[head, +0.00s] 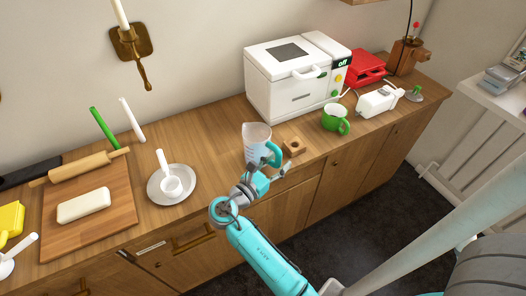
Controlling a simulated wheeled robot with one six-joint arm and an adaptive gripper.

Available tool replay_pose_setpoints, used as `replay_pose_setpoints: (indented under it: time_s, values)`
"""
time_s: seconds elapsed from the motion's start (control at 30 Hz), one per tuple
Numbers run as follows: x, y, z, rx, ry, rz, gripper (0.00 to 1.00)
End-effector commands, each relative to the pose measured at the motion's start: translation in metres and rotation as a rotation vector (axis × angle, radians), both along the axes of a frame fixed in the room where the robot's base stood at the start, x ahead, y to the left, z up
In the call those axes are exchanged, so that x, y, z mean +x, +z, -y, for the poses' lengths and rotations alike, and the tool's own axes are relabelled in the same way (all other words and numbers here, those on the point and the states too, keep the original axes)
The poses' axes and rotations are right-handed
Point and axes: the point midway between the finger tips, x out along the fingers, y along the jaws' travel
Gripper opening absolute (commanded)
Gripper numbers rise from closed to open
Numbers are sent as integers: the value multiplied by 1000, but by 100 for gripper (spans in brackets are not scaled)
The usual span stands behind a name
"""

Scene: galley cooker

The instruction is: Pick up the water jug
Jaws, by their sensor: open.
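The water jug (255,138) is a clear, pale jug with a teal handle (275,152) on its right side. It stands upright on the wooden counter near the front edge, left of the small wooden block. My gripper (274,172) is at the end of my teal arm, at the counter's front edge just below the jug and its handle in the head view. It is open and holds nothing. The wrist hides the lower part of the jug. I cannot tell whether the fingers touch the handle.
A small wooden block (293,147) sits right of the handle, with a green mug (336,119) beyond it. A white cooker (290,84) stands behind.

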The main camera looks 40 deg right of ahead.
Motion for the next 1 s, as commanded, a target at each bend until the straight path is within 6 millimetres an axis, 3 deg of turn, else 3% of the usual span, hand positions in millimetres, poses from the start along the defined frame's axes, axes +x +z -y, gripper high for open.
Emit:
replay_pose_setpoints:
  time_s: [0.3,0.37,0.5,0.53,0.87,1.0]
  values:
    - [0,0,6,0,0,0,51]
    - [0,0,6,0,0,0,39]
    - [0,0,5,0,0,0,4]
    - [0,0,5,0,0,0,0]
    - [0,1,5,-1,0,1,0]
    - [1,10,5,-1,0,5,0]
